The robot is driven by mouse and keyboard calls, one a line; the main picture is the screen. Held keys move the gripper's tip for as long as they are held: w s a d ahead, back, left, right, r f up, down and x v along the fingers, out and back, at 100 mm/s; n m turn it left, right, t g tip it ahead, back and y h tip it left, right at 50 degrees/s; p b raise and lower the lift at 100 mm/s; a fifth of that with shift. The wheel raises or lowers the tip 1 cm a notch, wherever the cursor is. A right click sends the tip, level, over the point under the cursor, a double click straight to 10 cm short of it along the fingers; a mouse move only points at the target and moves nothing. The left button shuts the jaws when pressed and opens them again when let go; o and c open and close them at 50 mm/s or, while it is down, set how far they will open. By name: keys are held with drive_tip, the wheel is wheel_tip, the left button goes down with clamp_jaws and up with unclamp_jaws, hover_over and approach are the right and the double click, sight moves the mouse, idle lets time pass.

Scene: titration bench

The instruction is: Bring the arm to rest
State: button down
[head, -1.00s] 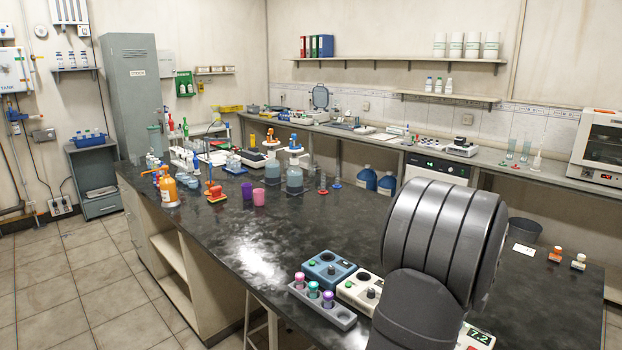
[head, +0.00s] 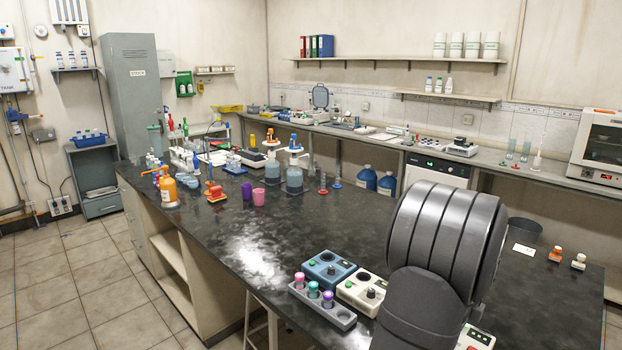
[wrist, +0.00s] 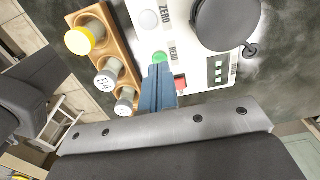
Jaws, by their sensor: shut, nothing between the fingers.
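My gripper (wrist: 158,88) shows in the wrist view with its blue fingers together and nothing between them. The fingertips lie in the picture over a white instrument (wrist: 205,65) marked ZERO and READ, close below its green button (wrist: 160,57). I cannot tell whether they touch it. A red button (wrist: 180,83) is just right of the fingers. In the head view my dark arm links fill the lower right, and the gripper is out of sight.
A wooden rack (wrist: 107,48) with several capped vials lies left of the fingers. In the head view, a grey rack (head: 322,308) with coloured caps, a blue device (head: 327,268) and a white one (head: 361,292) stand near my arm. The black bench (head: 330,220) is clear mid-way.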

wheel_tip(320, 180, up, 5)
drive_tip(key=shift+r, duration=0.15)
wheel_tip(320, 180, down, 8)
drive_tip(key=shift+r, duration=0.2)
drive_tip(key=w+d+r, duration=0.3)
drive_tip(key=w+r, duration=0.1)
drive_tip(key=r, duration=0.6)
drive_tip(key=shift+d+r, duration=0.15)
drive_tip(key=shift+r, duration=0.25)
idle(2.0)
drive_tip(key=c, duration=1.8)
unclamp_jaws()
drive_tip(key=shift+r, duration=0.1)
drive_tip(key=shift+c, duration=0.2)
drive_tip(key=o, duration=1.8)
drive_tip(key=w+a+r+h, duration=0.1)
drive_tip(key=a+r, duration=0.1)
drive_tip(key=r, duration=0.1)
drive_tip(key=a+r+h, duration=0.1)
drive_tip(key=a+r, duration=0.1)
drive_tip(key=a, duration=0.1)
drive_tip(key=w+a+r+t+h, duration=0.1)
drive_tip(key=a+r+h, duration=0.1)
drive_tip(key=r, duration=0.1)
drive_tip(key=shift+w+a+r, duration=0.35)
drive_tip(key=shift+o, duration=0.2)
drive_tip(key=x, duration=0.9)
drive_tip(key=shift+d+f, duration=0.25)
drive_tip(key=shift+f, duration=0.1)
